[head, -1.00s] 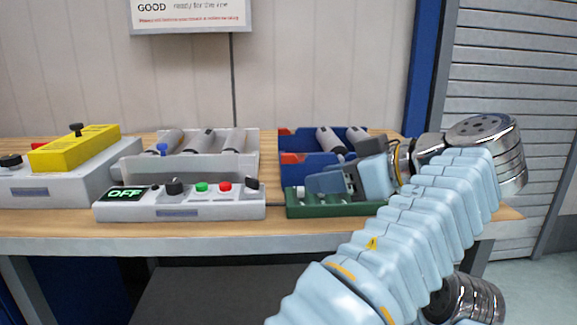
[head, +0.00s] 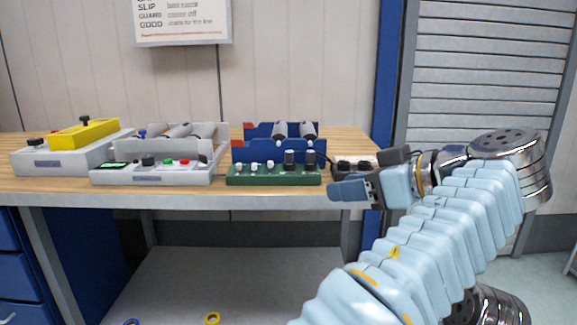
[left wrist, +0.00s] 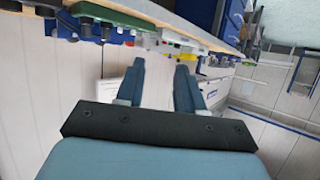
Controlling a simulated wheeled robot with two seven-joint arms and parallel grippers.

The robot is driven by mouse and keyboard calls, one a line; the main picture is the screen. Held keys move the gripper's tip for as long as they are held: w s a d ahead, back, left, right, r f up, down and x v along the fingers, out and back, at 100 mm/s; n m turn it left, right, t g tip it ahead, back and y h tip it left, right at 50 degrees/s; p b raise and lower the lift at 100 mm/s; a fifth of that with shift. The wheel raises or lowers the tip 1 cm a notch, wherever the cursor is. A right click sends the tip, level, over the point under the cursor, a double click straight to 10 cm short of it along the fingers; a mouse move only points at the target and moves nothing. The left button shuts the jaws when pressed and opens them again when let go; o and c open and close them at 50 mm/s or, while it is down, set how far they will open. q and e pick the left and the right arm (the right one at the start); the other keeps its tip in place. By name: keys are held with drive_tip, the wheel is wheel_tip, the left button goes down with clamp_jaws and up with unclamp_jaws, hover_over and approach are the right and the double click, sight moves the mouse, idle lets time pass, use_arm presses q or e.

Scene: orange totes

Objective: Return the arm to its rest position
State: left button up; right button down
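My left arm, with light blue ribbed segments, reaches up from the bottom right of the head view. My left gripper (head: 358,173) is in front of the table's right part, to the right of the green holder (head: 272,181) and apart from it. My right gripper is in neither view.
The wooden table (head: 345,140) carries a blue bin (head: 240,154), a grey tray (head: 207,147), a control box (head: 150,174) and a yellow-topped unit (head: 84,134). A dark object (head: 352,167) is partly behind the gripper. Floor right of the table looks clear.

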use_arm(q)
drive_tip(key=w+a+f+m+g+h, duration=0.1)
drive_tip(key=w+f+m, duration=0.2)
drive_tip(key=w+f, duration=0.5)
drive_tip(key=w+a+f+m+g+h, duration=0.15)
drive_tip(key=w+f+m, duration=0.3)
drive_tip(key=f, duration=0.65)
drive_tip(key=w+a+f+m+g+h, duration=0.1)
drive_tip(key=w+a+f+h, duration=0.15)
drive_tip(key=f, duration=0.75)
drive_tip(key=w+a+f+m+g+h, duration=0.1)
drive_tip(key=a+f+m+g, duration=0.15)
drive_tip(key=f, duration=0.75)
drive_tip(key=s+a+f+g+h, duration=0.1)
drive_tip(key=s+a+f+h, duration=0.15)
drive_tip(key=s+f, duration=0.45)
drive_tip(key=s+a+f+g+h, duration=0.2)
drive_tip(key=a+f, duration=0.2)
drive_tip(key=f, duration=0.8)
drive_tip(key=s+a+f+n+h, duration=0.1)
drive_tip(key=s+a+f+n, duration=0.1)
drive_tip(key=s, duration=0.8)
drive_tip(key=s+a+f+n+h, duration=0.1)
drive_tip(key=s+a+f, duration=0.4)
drive_tip(key=s, duration=0.5)
drive_tip(key=shift+s+f+n+h, duration=0.3)
drive_tip(key=shift+f+n+h, duration=0.1)
drive_tip(key=shift+f+h, duration=0.3)
